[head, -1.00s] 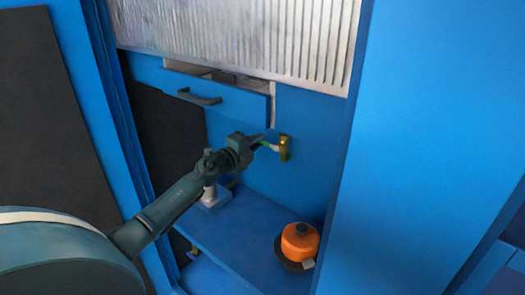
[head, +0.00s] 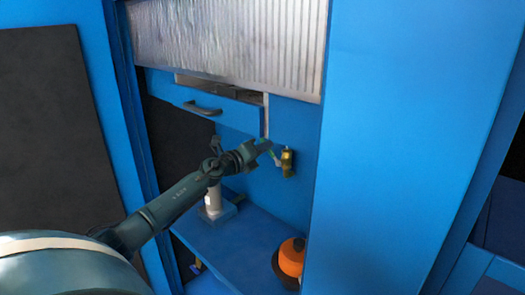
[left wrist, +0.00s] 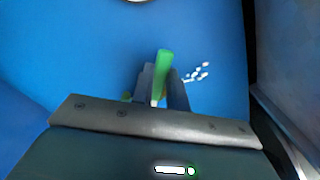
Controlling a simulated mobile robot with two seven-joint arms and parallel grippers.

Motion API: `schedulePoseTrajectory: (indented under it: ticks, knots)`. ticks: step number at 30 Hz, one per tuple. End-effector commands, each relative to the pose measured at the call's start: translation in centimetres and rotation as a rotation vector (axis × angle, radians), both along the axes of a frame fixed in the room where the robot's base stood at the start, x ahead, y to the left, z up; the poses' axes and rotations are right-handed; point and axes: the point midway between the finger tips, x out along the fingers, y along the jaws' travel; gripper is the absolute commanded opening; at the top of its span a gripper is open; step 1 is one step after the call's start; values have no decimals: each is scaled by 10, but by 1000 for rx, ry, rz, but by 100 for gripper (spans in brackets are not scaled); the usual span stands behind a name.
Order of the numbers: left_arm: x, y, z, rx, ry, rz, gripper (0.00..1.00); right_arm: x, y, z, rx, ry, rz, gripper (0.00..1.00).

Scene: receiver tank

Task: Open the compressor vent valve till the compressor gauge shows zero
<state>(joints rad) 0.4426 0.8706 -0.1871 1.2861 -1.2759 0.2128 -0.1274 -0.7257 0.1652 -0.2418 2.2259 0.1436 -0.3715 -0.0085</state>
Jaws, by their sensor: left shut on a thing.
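The brass vent valve (head: 288,161) sits on the blue back wall of the cabinet bay. Its green handle (head: 273,156) points up and left from the body and also shows in the left wrist view (left wrist: 162,68). My left gripper (head: 265,147) is shut on the green handle; in the left wrist view its dark fingers (left wrist: 160,90) stand on both sides of it. A pale round edge (left wrist: 138,1) is cut off at the top of that view; I cannot tell whether it is the gauge. No gauge reading is visible. My right gripper is not in view.
A blue drawer front with a dark handle (head: 203,108) is above my left arm. A blue shelf (head: 235,240) below carries a pale cylinder (head: 212,200) and an orange rounded thing (head: 291,257). A blue panel (head: 395,130) stands close on the right. White flecks (left wrist: 198,72) show beside the handle.

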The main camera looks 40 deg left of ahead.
Motion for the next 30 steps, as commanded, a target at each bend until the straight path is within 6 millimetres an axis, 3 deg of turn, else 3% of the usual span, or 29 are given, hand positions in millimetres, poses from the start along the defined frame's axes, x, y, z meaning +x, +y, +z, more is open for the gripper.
schedulePoseTrajectory:
  ticks: [15, 30]
  knots:
    - [-2, -19, 16, 378, -29, -2, 0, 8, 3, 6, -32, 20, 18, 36]
    - [-2, -24, 17, 468, -37, -1, 0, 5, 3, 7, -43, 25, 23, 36]
